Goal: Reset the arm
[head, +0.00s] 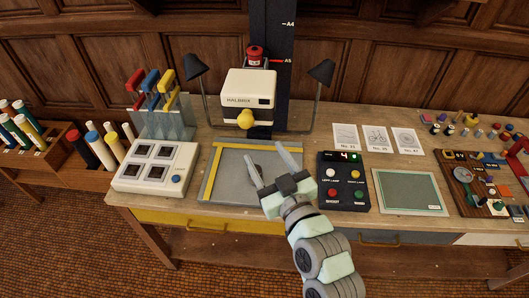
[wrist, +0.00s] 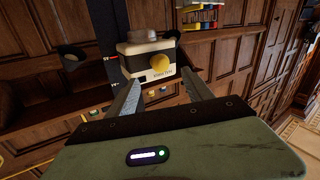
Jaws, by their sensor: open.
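My gripper (head: 272,168) is open and empty in the head view. It is raised in front of the bench, over the right part of the grey board with yellow rulers (head: 213,172). In the wrist view my gripper's two fingers (wrist: 160,95) stand apart with nothing between them. Beyond them is the cream camera-like enlarger head (wrist: 150,62) with its yellow knob, which also shows in the head view (head: 249,90). The arm hides part of the board's right side.
A black control box (head: 344,183) with coloured buttons stands right of my gripper, beside a green mat (head: 409,191). A white switch box (head: 155,167) is at left. Two dark lamps (head: 322,72) flank the enlarger. Small parts crowd the bench's right end.

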